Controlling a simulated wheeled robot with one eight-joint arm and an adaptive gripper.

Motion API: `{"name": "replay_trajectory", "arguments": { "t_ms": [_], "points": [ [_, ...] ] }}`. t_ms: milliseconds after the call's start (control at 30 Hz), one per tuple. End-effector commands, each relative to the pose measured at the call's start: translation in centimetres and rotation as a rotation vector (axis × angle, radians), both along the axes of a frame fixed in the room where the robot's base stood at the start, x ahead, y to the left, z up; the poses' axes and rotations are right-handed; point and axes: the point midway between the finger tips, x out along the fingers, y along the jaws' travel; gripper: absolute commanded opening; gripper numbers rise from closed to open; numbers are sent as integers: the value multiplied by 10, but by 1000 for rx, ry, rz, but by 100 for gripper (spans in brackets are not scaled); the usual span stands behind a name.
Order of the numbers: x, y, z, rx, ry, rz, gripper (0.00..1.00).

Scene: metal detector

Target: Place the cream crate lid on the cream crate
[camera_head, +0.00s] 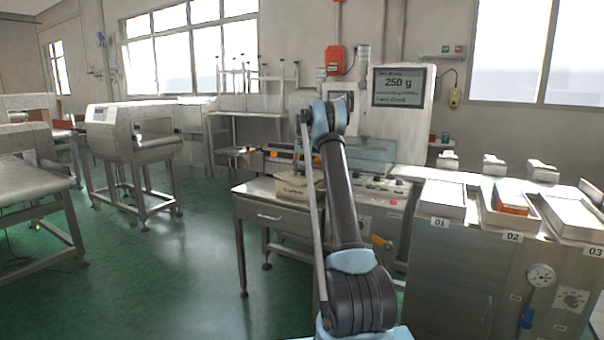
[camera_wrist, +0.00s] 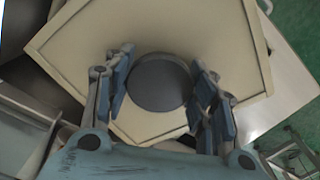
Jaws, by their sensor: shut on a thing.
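The cream crate lid (camera_wrist: 75,46) fills much of the wrist view, a flat cream panel with a raised rim and a round dark grey knob (camera_wrist: 158,82) in its middle. My gripper (camera_wrist: 160,88) has its blue-padded fingers on either side of the knob and is shut on it. In the head view, my arm hides the gripper and most of what lies behind it. A cream box with dark lettering, seemingly the cream crate (camera_head: 293,192), stands on the steel table just left of my arm. I cannot tell how far apart lid and crate are.
The steel table (camera_head: 262,212) has a drawer and some bare top at its left. A scale display (camera_head: 399,86) reading 250 g stands behind. A counter with numbered trays (camera_head: 441,199) is at right. Green floor (camera_head: 170,265) is clear at left.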

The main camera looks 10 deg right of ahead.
Motion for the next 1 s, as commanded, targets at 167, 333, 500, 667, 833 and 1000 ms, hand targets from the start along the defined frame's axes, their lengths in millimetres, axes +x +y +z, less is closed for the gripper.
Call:
{"name": "replay_trajectory", "arguments": {
  "t_ms": [167,333,500,667,833,1000],
  "points": [
    [0,0,-3,0,0,0,22],
    [0,-1,-5,0,0,0,63],
    [0,-1,-5,0,0,-1,75],
    [0,-1,-5,0,0,-1,75],
    [0,-1,0,0,0,-1,75],
    [1,-1,21,0,0,-1,75]
  ]
}}
